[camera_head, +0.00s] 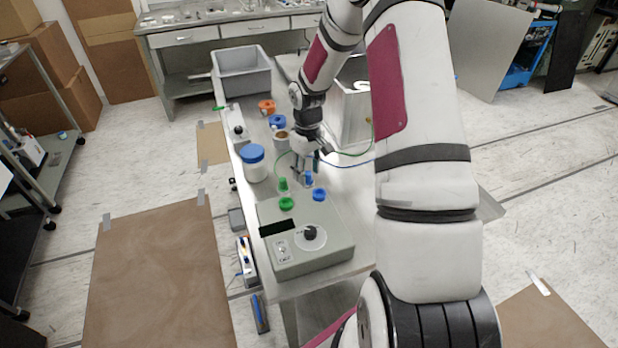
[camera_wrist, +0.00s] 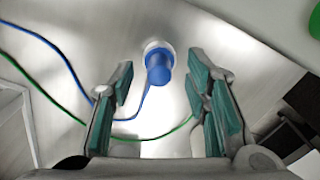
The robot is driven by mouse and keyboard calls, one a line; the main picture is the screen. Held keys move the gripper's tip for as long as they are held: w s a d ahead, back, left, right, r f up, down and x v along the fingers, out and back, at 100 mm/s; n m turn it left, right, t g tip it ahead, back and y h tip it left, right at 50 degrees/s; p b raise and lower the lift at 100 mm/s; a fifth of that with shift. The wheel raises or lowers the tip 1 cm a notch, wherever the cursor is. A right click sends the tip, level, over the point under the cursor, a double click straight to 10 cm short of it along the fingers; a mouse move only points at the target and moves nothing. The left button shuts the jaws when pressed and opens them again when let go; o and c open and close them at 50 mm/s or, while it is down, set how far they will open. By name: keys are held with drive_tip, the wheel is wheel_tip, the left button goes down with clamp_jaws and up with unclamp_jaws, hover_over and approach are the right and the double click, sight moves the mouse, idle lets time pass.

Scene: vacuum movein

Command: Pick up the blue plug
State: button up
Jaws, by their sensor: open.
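The blue plug (camera_head: 308,177) stands near the back edge of a grey control box, in line with the box's blue socket (camera_head: 319,194). In the wrist view the blue plug (camera_wrist: 158,68) is at the upper middle, with a pale ring around its far end and a blue cable running off to the left. My gripper (camera_head: 304,172) is right by the plug in the head view. In the wrist view my gripper (camera_wrist: 160,95) is open, with teal pads on both sides. The plug lies between and slightly beyond the fingertips, with gaps on both sides.
A green plug (camera_head: 283,184) stands just left, by a green socket (camera_head: 286,203) on the grey control box (camera_head: 310,262). A blue-lidded jar (camera_head: 254,164) is left of my gripper. A grey bin (camera_head: 243,76) stands at the table's far end. Blue and green cables cross near the gripper.

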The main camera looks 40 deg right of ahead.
drive_tip(key=shift+f, duration=0.7)
clamp_jaws()
